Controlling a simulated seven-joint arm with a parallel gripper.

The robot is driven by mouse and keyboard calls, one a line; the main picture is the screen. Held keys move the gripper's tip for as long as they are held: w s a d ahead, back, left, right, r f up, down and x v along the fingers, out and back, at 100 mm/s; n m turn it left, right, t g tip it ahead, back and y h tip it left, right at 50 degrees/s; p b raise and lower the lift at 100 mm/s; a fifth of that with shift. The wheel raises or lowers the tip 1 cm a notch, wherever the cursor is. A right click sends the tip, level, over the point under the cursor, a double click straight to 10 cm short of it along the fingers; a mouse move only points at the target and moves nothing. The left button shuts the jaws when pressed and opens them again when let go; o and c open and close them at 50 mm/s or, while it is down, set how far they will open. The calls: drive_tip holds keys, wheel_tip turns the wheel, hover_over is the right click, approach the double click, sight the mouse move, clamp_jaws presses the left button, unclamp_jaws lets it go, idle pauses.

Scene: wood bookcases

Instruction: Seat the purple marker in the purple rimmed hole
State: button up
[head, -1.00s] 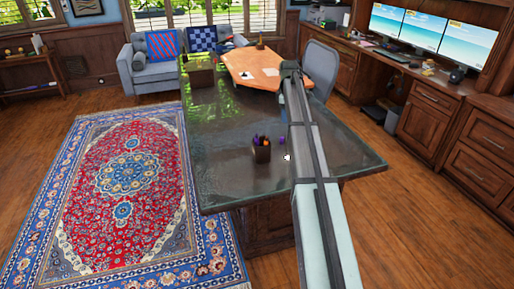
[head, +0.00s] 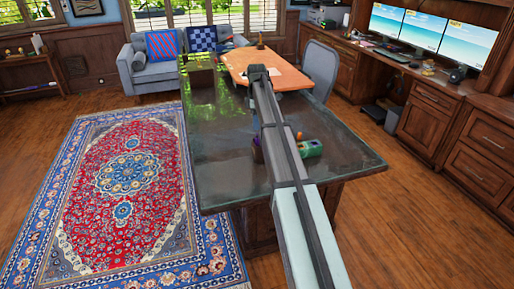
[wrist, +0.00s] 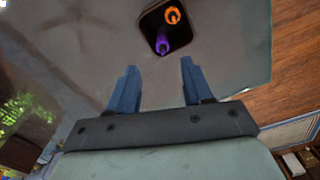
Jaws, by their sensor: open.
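A dark square holder (wrist: 152,31) stands on the desk at the top of the wrist view. In it show a purple marker (wrist: 163,46) and an orange ringed item (wrist: 173,15). My gripper (wrist: 157,64) is open and empty, its two blue fingers pointing toward the holder with a gap between them. In the head view my arm covers most of the holder; only its left edge and a purple bit (head: 256,142) show. I cannot pick out a purple rimmed hole.
A brown box (head: 201,77) stands at the desk's far left. The near left desk area is clear.

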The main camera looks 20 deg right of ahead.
hover_over(257, 145)
drive_tip(key=shift+w+d+f, duration=0.1)
drive_tip(key=shift+w+f, duration=0.05)
drive_tip(key=shift+f, duration=0.95)
drive_tip(key=shift+w+f, duration=0.15)
drive_tip(key=shift+f, duration=0.95)
drive_tip(key=shift+w+d+f, duration=0.1)
drive_tip(key=shift+w+f, duration=0.05)
drive_tip(key=shift+f, duration=0.95)
clamp_jaws()
